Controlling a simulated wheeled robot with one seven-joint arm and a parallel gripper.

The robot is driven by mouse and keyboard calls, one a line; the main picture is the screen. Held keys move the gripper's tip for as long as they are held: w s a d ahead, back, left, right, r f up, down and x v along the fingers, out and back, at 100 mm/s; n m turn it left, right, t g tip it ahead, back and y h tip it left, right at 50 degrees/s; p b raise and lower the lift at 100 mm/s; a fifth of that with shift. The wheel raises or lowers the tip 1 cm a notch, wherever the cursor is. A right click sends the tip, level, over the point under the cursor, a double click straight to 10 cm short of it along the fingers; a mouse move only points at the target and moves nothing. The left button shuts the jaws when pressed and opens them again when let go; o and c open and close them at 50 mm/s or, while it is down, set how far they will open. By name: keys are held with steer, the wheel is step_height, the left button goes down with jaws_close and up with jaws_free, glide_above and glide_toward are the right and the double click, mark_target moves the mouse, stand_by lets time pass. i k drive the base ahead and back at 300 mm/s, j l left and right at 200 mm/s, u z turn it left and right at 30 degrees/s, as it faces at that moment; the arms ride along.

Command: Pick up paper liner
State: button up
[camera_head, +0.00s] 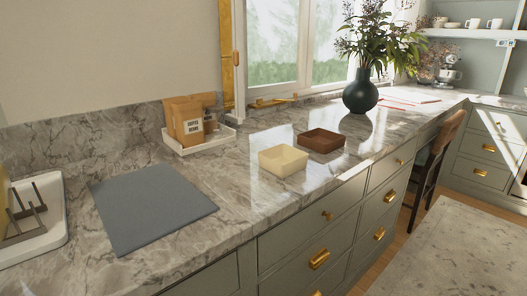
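A small cream, open-topped square box (284,161) sits on the marble counter near its front edge; it may be the paper liner, but I cannot tell for sure. A similar brown open-topped box (321,140) stands just behind it to the right, close beside it. A flat grey sheet (151,205) lies on the counter at the left; its material is not clear. My gripper is not in view.
A white tray (201,146) holds brown coffee bags (186,122) by the wall. A white dish rack (30,225) stands at the far left. A dark vase (360,94) with branches stands at the back. A chair (436,158) is by the counter. Counter (235,190) between sheet and boxes is clear.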

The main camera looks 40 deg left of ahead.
mark_target(282, 160)
steer(key=i+l+u, duration=0.15)
steer(key=i+u, duration=0.35)
steer(key=i+l+u, duration=0.25)
steer(key=u, duration=0.2)
steer(key=i+l+u, duration=0.25)
steer(key=l+u, duration=0.25)
steer(key=i+l+u, duration=0.2)
steer(key=l+u, duration=0.3)
